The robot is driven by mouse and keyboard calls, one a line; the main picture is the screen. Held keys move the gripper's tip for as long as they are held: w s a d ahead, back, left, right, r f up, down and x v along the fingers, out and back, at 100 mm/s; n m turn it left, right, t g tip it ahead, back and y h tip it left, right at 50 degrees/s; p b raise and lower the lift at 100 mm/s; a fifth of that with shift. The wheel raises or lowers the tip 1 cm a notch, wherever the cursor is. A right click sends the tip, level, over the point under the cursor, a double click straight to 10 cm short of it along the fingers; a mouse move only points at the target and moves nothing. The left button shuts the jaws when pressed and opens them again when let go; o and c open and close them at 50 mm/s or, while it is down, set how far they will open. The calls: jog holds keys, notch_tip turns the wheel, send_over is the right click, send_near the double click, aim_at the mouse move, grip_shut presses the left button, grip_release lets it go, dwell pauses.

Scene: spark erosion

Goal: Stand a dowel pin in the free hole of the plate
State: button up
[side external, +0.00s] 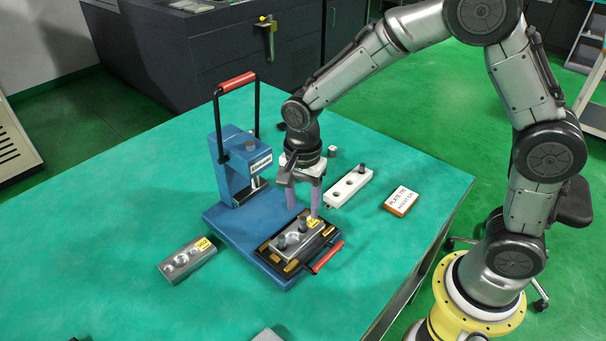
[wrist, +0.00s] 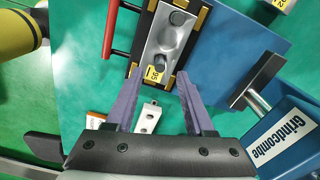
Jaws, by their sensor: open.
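A grey metal plate (side external: 297,243) with a yellow label lies in a black holder on the blue press base. Two dark round pin tops stand up from it; its free hole is hard to make out. The plate (wrist: 163,60) also shows at the top of the wrist view. A white block (side external: 347,188) with holes lies behind it, with one dark pin (side external: 361,168) standing at its far end. In the wrist view the white block (wrist: 147,118) is partly hidden. My gripper (side external: 304,197) is open and empty, above the plate's back end, purple fingers pointing down.
A blue press (side external: 232,165) with a red-handled bar stands left of my gripper. A red handle (side external: 327,257) sticks out from the holder. A second grey plate (side external: 187,258) lies at left, an orange-white box (side external: 401,197) at right. A small cylinder (side external: 331,151) stands behind.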

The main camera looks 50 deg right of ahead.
notch_tip(320, 180, up, 10)
dwell(0.3)
jog(key=shift+r, duration=0.1)
jog(key=shift+d, duration=0.1)
jog(key=s+d+r+t, duration=0.3)
jog(key=s+d+r, duration=0.35)
jog(key=r, duration=0.35)
jog(key=s+d+f+n+t, duration=0.1)
jog(key=s+f+n, duration=0.1)
jog(key=s+n, duration=0.4)
jog(key=s+d+f+n+t, duration=0.1)
jog(key=s+f+n, duration=0.1)
jog(key=s+n, duration=0.5)
jog(key=shift+s+d+n+t, duration=0.3)
jog(key=shift+n, duration=0.7)
